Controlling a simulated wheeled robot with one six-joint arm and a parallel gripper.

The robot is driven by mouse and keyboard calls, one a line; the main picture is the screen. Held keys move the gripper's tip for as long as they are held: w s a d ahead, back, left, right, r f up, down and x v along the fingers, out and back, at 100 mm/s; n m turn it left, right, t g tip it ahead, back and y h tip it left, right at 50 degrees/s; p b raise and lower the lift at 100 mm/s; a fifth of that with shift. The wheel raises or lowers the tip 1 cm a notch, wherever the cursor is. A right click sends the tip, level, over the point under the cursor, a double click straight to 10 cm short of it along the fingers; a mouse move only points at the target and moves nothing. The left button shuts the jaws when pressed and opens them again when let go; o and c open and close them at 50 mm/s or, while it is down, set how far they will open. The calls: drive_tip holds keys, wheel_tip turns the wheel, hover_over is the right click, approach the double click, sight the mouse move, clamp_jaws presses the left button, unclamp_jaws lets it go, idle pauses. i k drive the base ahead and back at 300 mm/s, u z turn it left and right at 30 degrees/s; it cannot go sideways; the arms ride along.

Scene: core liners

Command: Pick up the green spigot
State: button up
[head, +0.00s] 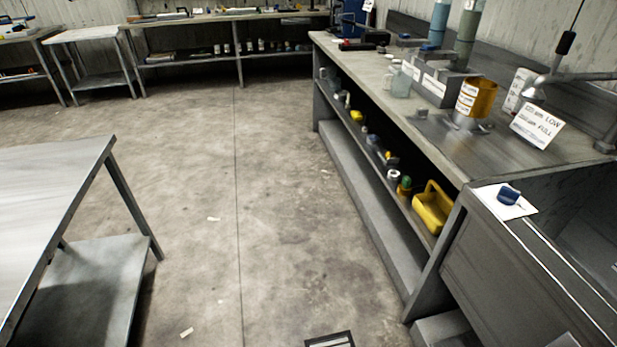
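I cannot make out a green spigot for sure. A small green-topped item (405,183) sits on the shelf under the right-hand workbench, beside a yellow tray; it is too small to tell what it is. A grey-green upright cylinder (468,28) stands on top of that bench next to a blue one (439,22). My gripper is not in view.
The long workbench (440,125) runs along the right, with an amber cup (477,97), a printed card (537,124) and a grey metal fixture (570,77) on top. The yellow tray (431,208) is on its shelf. A metal table (45,185) stands left. The floor between is mostly clear.

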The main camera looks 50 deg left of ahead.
sight(406, 183)
drive_tip(key=u, duration=0.65)
drive_tip(key=k, duration=0.4)
drive_tip(key=u, duration=0.45)
drive_tip(key=i, duration=0.5)
drive_tip(key=z, duration=0.05)
drive_tip(key=k, duration=0.45)
drive_tip(key=u, duration=1.1)
drive_tip(key=i, duration=0.7)
drive_tip(key=u, duration=0.4)
drive_tip(key=i, duration=0.7)
drive_tip(key=z, duration=0.85)
drive_tip(key=i, duration=0.8)
drive_tip(key=z, duration=0.9)
